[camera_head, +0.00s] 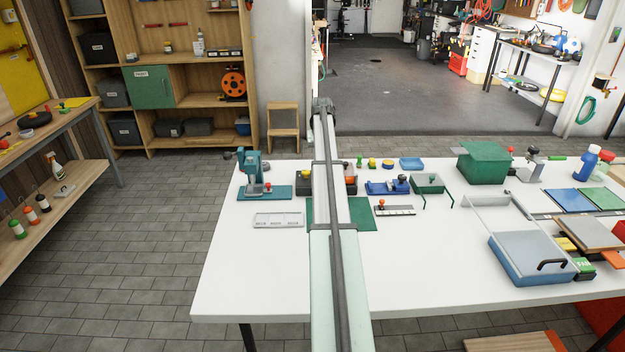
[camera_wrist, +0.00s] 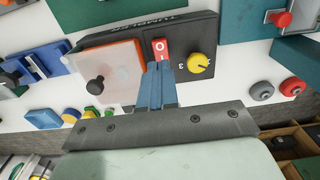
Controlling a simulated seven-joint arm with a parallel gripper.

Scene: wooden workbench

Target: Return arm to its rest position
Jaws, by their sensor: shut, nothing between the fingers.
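My gripper (camera_wrist: 158,68) shows in the wrist view with its two blue fingers closed together and nothing between them. Its tips are just below a red rocker switch (camera_wrist: 161,48) on a dark tumbler machine (camera_wrist: 193,35); I cannot tell whether they touch it. A yellow knob (camera_wrist: 197,63) is right of the switch, and a clear orange-edged lid with a black knob (camera_wrist: 95,84) is on the left. In the head view my arm reaches over the white workbench and partly hides the tumbler machine (camera_head: 350,188); the gripper cannot be made out there.
The white workbench (camera_head: 260,285) has bare room at its front left. A teal press (camera_head: 250,165) stands left of my arm. A green box (camera_head: 484,162) and a blue case with a grey lid (camera_head: 530,258) stand to the right. Small coloured pieces lie behind the machine.

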